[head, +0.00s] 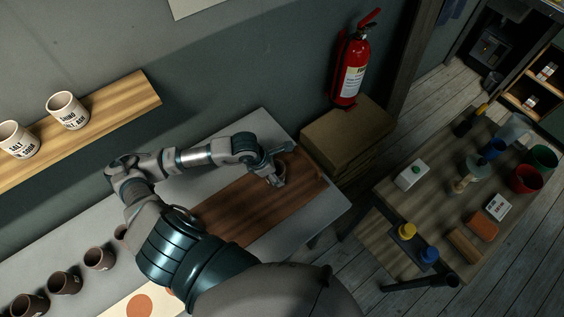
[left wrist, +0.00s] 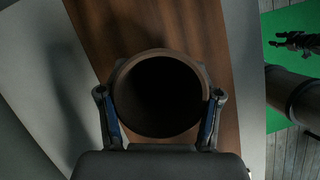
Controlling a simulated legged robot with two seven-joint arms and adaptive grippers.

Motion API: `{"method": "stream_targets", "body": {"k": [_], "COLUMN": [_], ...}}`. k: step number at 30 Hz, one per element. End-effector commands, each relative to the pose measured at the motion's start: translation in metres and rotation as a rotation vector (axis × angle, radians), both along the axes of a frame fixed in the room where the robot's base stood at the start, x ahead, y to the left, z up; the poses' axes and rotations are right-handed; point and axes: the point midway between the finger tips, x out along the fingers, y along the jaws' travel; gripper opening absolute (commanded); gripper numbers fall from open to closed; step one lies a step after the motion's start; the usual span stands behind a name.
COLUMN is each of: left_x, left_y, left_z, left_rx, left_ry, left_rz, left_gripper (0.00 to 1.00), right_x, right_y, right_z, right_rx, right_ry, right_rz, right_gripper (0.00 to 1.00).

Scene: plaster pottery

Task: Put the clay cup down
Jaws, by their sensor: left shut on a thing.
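The clay cup (left wrist: 207,78) shows in the left wrist view as a round brown rim around a dark inside, mouth toward the camera. My left gripper (left wrist: 160,105) is shut on it, one finger at each side. In the head view my left gripper (head: 275,178) is over the far right part of a reddish-brown wooden board (head: 235,212) on the grey table (head: 258,122). The cup is hard to make out there. The wrist view shows the board (left wrist: 105,25) behind the cup; whether the cup's base touches it is hidden.
Several brown cups (head: 66,282) stand in a row at the table's left. A wall shelf (head: 120,100) holds two pale labelled cups (head: 67,110). Cardboard boxes (head: 345,135) stand just beyond the board's right end. A cluttered side table (head: 440,195) is at the right. Bare board lies left of the gripper.

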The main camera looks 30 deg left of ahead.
Motion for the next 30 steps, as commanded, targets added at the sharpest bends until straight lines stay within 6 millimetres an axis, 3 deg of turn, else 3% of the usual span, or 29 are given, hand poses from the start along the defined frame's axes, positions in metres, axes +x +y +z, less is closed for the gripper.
{"method": "stream_targets", "body": {"k": [3,9,14,20,21,25,26,29,30], "left_x": [0.033,0.064,0.068,0.067,0.067,0.068,0.067,0.067,0.067], "left_y": [0.006,0.012,0.012,0.011,0.011,0.01,0.01,0.01,0.011], "left_z": [0.0,-0.006,-0.014,-0.041,-0.043,-0.044,-0.044,-0.045,-0.044], "left_rx": [-0.006,-0.004,-0.003,-0.002,-0.001,0.001,0.001,0.0,-0.001], "left_ry": [-0.001,0.001,0.004,0.004,0.004,0.003,0.005,0.005,0.005], "left_rz": [0.005,0.002,0.0,0.0,0.0,-0.001,-0.001,0.0,-0.001], "left_gripper": [0.19,0.19,0.19,0.2,0.12,0.12,0.66,0.91,0.91], "right_x": [0.009,0.01,0.009,0.006,0.006,0.005,0.005,0.005,0.005], "right_y": [-0.008,-0.015,-0.012,0.003,0.006,0.006,0.005,0.001,0.0], "right_z": [0.011,0.017,0.019,0.025,0.025,0.024,0.024,0.024,0.024], "right_rx": [-0.008,-0.017,-0.013,0.005,0.007,0.007,0.006,0.002,0.0], "right_ry": [-0.014,-0.016,-0.014,-0.01,-0.01,-0.009,-0.009,-0.008,-0.008], "right_rz": [-0.002,-0.002,-0.003,-0.005,-0.005,-0.003,-0.003,-0.001,-0.001], "right_gripper": [0.4,0.4,0.4,0.4,0.4,0.4,0.4,0.4,0.4]}}
